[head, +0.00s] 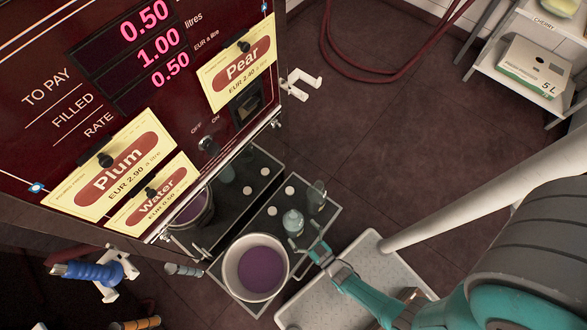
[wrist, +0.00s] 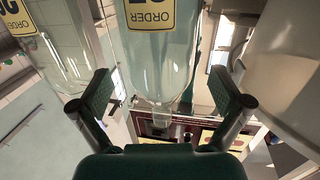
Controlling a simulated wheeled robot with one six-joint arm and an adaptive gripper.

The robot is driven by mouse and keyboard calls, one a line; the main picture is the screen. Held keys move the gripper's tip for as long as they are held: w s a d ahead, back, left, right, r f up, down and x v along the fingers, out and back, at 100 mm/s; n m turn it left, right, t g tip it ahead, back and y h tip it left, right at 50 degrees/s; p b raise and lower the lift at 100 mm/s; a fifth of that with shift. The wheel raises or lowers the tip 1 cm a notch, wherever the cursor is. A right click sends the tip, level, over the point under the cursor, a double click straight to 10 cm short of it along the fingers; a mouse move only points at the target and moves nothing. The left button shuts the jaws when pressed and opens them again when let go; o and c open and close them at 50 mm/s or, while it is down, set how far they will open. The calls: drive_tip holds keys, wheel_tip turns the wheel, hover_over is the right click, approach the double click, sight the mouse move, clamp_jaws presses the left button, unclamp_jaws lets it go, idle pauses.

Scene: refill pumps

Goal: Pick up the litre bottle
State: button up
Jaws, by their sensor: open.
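A clear bottle (head: 293,222) stands in the metal tray, just ahead and to the left of my gripper (head: 319,250) in the head view. In the wrist view this bottle (wrist: 158,62) shows large and upside down between the spread fingers of my gripper (wrist: 165,97). The gripper is open, with a gap on both sides of the bottle. I cannot tell how deep the bottle is between the fingers. Its yellow ORDER label is cut off, so I cannot read its size. A second clear bottle (head: 317,196) stands beside it and shows at left in the wrist view (wrist: 65,50).
A white bucket (head: 231,272) of purple liquid stands close to the bottle in the tray (head: 332,216). The dark red pump (head: 60,130) rises behind, with hanging signs. A pale perforated platform (head: 365,250) lies at right. The upper floor is mostly clear.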

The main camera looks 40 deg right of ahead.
sight(293, 221)
drive_tip(key=w, duration=0.5)
drive_tip(key=shift+r, duration=0.25)
drive_tip(key=c, duration=1.4)
drive_tip(key=shift+r, duration=0.15)
drive_tip(key=shift+c, duration=1.4)
drive_tip(key=shift+r, duration=0.1)
